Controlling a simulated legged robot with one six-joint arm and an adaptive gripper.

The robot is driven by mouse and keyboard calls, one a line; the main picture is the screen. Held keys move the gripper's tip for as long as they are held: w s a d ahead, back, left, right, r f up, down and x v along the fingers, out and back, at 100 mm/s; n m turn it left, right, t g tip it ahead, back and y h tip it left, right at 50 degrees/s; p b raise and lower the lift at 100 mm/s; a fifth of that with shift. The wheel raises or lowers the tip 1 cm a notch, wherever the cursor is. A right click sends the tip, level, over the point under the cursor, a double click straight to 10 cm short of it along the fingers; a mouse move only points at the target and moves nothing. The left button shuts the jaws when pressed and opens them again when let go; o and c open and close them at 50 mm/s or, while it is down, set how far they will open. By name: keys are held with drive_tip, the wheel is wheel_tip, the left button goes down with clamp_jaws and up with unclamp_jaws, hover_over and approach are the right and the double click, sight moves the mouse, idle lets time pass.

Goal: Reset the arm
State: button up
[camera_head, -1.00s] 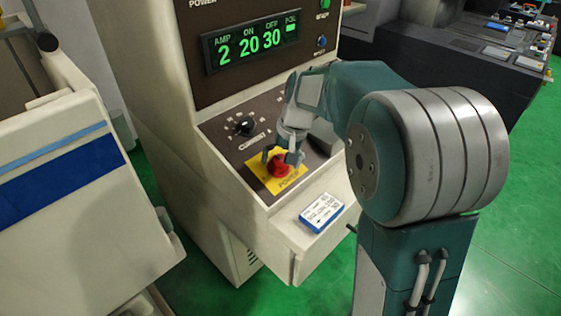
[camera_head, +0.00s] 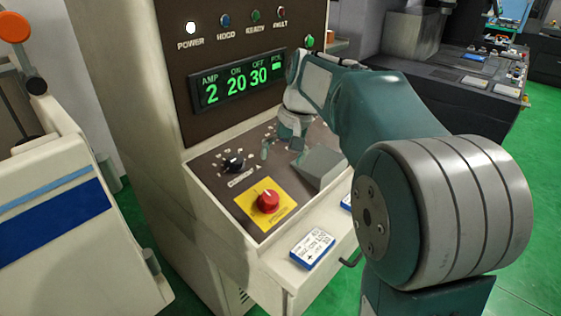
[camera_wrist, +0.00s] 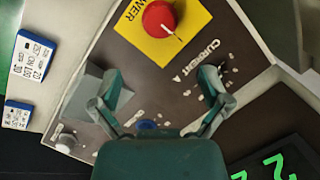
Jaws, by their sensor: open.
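My gripper (camera_head: 282,155) is open and empty above the control panel (camera_head: 215,190), behind the red knob. In the wrist view the two fingers of my gripper (camera_wrist: 162,88) are spread apart with nothing between them. The red knob (camera_head: 267,201) sits on a yellow plate at the front of the panel, clear of my fingers. It also shows at the top of the wrist view (camera_wrist: 158,18). My arm (camera_head: 390,115) reaches in from the right, bent at the elbow.
The machine's display (camera_head: 235,86) reads 2, 20, 30. A black knob (camera_head: 233,162) is left of my gripper. A blue and white box (camera_head: 312,247) lies on the front ledge. A cream cabinet (camera_head: 60,250) stands at left. Green floor is open at right.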

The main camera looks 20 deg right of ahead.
drive_tip(key=s+a+f+n+t+h, duration=0.1)
drive_tip(key=s+f+t, duration=0.1)
drive_tip(key=s, duration=0.9)
drive_tip(key=s+a+f+n+t+h, duration=0.1)
drive_tip(key=s+f+t, duration=0.1)
drive_tip(key=s, duration=1)
drive_tip(key=shift+s+a+f+n+t+h, duration=0.15)
drive_tip(key=shift+a+f+n+t+h, duration=0.25)
drive_tip(key=shift+t, duration=0.1)
